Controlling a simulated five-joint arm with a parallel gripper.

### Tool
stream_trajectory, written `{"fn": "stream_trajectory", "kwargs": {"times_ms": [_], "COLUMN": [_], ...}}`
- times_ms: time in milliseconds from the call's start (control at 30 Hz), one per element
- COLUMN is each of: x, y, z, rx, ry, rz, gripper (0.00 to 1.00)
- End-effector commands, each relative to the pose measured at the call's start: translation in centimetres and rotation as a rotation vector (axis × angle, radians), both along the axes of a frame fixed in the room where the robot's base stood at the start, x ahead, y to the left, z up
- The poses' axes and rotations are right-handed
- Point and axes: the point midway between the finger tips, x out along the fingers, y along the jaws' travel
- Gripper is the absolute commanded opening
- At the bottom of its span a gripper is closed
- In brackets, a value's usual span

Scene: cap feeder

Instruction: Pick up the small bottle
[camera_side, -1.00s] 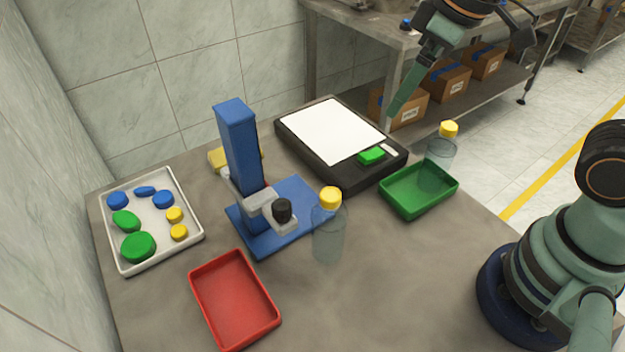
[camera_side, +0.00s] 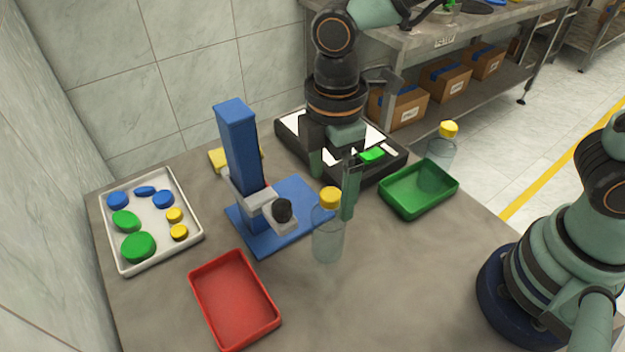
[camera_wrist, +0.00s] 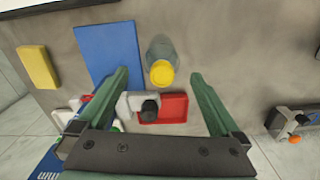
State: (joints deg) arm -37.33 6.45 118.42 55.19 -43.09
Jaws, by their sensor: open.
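A clear bottle with a yellow cap (camera_side: 328,238) stands upright on the table beside the blue press stand. It also shows between my fingers in the wrist view (camera_wrist: 162,73), seen from above. A second clear bottle with a yellow cap (camera_side: 440,147) stands behind the green tray; I cannot tell by size which is the small one. My gripper (camera_side: 332,195) is open and empty, fingers pointing down. In the side view it is behind and above the nearer bottle, with one finger close to its cap. I cannot tell whether they touch.
The blue press stand (camera_side: 238,145) rises left of my gripper. A black-framed white panel (camera_side: 290,125) lies behind it. The green tray (camera_side: 420,205) is right, the red tray (camera_side: 235,300) in front, the white tray of caps (camera_side: 150,210) left.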

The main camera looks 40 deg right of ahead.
Motion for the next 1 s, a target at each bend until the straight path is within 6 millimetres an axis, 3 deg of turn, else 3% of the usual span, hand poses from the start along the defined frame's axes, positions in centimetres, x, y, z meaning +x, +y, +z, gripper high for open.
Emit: {"fn": "stream_trajectory", "kwargs": {"times_ms": [200,500,800,833,867,1000], "x": [-0.1,-0.3,-0.3,-0.3,-0.3,-0.3], "y": [0.0,0.0,0.1,0.1,0.1,0.1], "z": [-1.5,-5.5,-6.0,-6.0,-6.0,-6.0], "rx": [-0.002,-0.002,0.001,0.001,0.001,0.001], "ry": [0.002,0.002,-0.001,-0.001,-0.001,-0.001], "rz": [-0.001,-0.002,-0.002,-0.002,-0.002,-0.002], "gripper": [1.00,1.00,1.00,0.96,0.85,0.31]}}
